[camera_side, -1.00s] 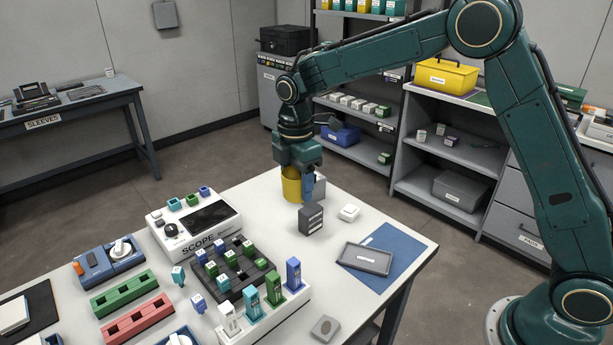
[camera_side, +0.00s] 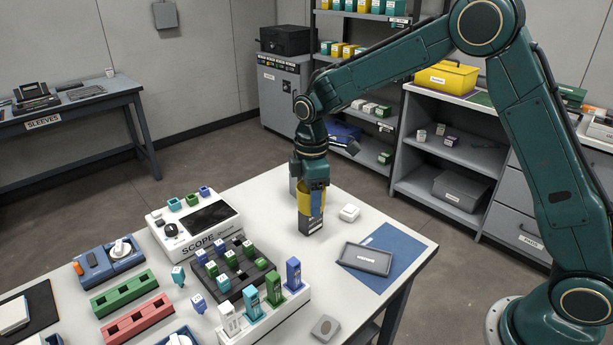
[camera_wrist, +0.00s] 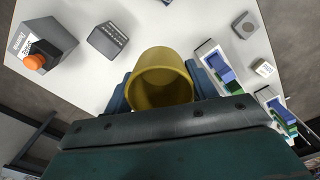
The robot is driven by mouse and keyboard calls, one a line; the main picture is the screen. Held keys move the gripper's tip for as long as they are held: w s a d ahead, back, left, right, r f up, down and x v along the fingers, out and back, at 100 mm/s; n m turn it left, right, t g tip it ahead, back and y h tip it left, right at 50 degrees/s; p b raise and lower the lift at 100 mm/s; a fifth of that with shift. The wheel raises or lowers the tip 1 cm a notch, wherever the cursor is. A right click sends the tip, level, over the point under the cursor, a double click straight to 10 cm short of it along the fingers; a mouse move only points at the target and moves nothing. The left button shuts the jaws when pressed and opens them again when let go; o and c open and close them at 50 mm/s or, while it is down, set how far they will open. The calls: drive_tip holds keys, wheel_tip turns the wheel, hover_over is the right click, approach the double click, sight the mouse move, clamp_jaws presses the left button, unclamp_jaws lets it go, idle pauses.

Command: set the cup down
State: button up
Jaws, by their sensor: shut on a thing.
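The yellow cup (camera_side: 303,202) is held upright in my gripper (camera_side: 311,205) over the back of the white table in the side view. The gripper is shut on it, and a blue finger hides part of its wall. In the wrist view I look into the open cup (camera_wrist: 160,90), with the blue fingers of my gripper (camera_wrist: 160,95) on either side. In the side view the cup overlaps the top of a dark grey labelled block (camera_side: 311,225). I cannot tell how high the cup's base is above the table.
A white box (camera_side: 349,212), grey tray (camera_side: 365,258) and blue mat (camera_side: 400,246) lie right in the side view. The scope (camera_side: 190,225) stands left.

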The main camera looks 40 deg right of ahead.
drive_tip(key=s+d+f+m, duration=0.5)
drive_tip(key=s+f+m, duration=0.2)
drive_tip(key=m, duration=0.5)
drive_tip(key=shift+s+d+f, duration=0.3)
drive_tip(key=shift+s+f, duration=0.05)
drive_tip(key=shift+f, duration=0.15)
drive_tip(key=w+a+r, duration=0.1)
drive_tip(key=w+r, duration=0.1)
drive_tip(key=w+a+r, duration=0.2)
drive_tip(key=w, duration=0.1)
drive_tip(key=w+a+r, duration=0.1)
drive_tip(key=w+r, duration=0.1)
drive_tip(key=shift+w+a, duration=0.3)
drive_tip(key=shift+w, duration=0.05)
drive_tip(key=w+a+r, duration=0.4)
drive_tip(key=a+r, duration=0.1)
drive_tip(key=r, duration=0.1)
drive_tip(key=f, duration=1.5)
drive_tip(key=shift+d+f, duration=0.3)
drive_tip(key=shift+f, duration=0.05)
